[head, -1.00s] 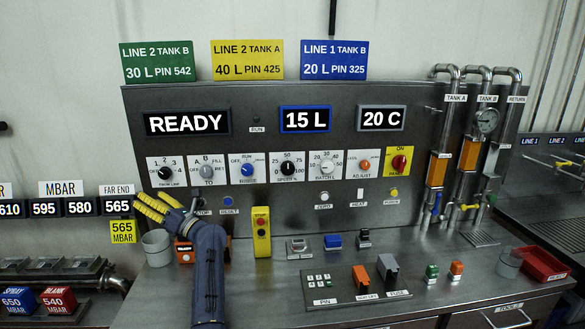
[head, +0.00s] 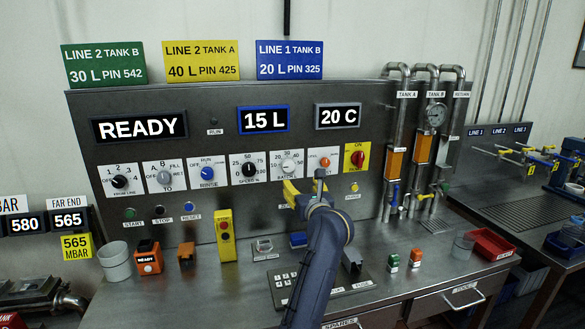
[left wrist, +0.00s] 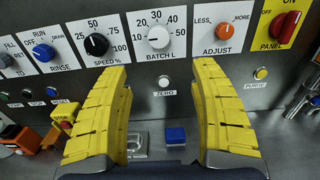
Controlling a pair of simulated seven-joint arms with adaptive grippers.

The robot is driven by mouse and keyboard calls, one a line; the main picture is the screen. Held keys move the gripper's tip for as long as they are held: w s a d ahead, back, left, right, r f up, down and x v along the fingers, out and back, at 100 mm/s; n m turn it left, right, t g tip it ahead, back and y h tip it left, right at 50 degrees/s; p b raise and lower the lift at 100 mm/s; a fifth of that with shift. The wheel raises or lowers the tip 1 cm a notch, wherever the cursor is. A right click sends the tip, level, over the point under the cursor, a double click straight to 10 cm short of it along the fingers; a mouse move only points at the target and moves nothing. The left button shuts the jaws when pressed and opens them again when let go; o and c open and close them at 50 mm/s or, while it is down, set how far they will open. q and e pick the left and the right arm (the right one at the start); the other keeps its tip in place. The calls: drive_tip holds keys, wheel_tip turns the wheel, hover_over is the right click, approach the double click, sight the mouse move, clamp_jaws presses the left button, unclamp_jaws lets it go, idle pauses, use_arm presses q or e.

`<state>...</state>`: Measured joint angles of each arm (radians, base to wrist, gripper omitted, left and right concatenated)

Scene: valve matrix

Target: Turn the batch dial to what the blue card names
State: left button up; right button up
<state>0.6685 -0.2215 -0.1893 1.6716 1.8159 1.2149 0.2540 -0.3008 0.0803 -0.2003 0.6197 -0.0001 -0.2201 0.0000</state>
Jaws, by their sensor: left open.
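The blue card (head: 289,60) on top of the panel reads LINE 1 TANK B, 20 L, PIN 325. The batch dial is a round light knob (head: 289,164) on a white plate with a scale around it. It also shows in the left wrist view (left wrist: 158,37), labelled BATCH L; its exact pointing is hard to read. My left gripper (left wrist: 161,68) is open, its yellow fingers spread left and right below the dial, with nothing between them. In the head view its arm partly hides the left gripper (head: 298,192). My right gripper is not in view.
The blue-framed display (head: 264,119) reads 15 L. The speed dial (left wrist: 96,45) and adjust dial (left wrist: 225,31) flank the batch dial. The zero button (left wrist: 166,93) sits below it. A yellow button box (head: 225,235) stands on the bench to the left.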

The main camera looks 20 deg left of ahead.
sight(289, 168)
use_arm(q)
drive_tip(key=x, duration=1.6)
drive_tip(key=shift+w+a, duration=0.2)
drive_tip(key=shift+c, duration=0.3)
drive_tip(key=c, duration=1.2)
